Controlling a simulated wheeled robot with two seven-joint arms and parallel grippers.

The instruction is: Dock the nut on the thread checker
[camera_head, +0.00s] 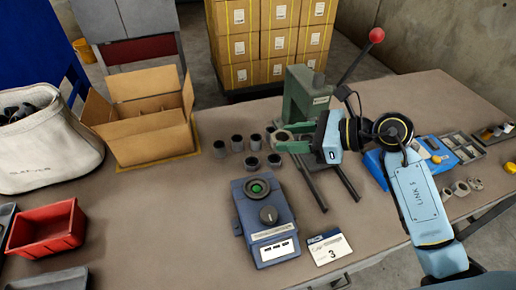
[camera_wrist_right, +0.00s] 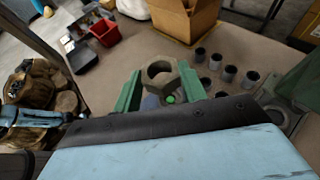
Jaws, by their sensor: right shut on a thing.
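My right gripper (camera_head: 286,142), with green fingers, is shut on a grey nut (camera_head: 283,135) and holds it above the table. In the right wrist view the hexagonal nut (camera_wrist_right: 160,70) shows between the two fingertips, its hole open. My left gripper is out of view.
A green press (camera_head: 302,95) with a red-knobbed lever stands behind the gripper. Several grey cylinders (camera_head: 237,143) stand left of the nut. A label card (camera_head: 329,249) lies right of the checker. An open cardboard box (camera_head: 143,130) and red bin (camera_head: 47,228) are further left.

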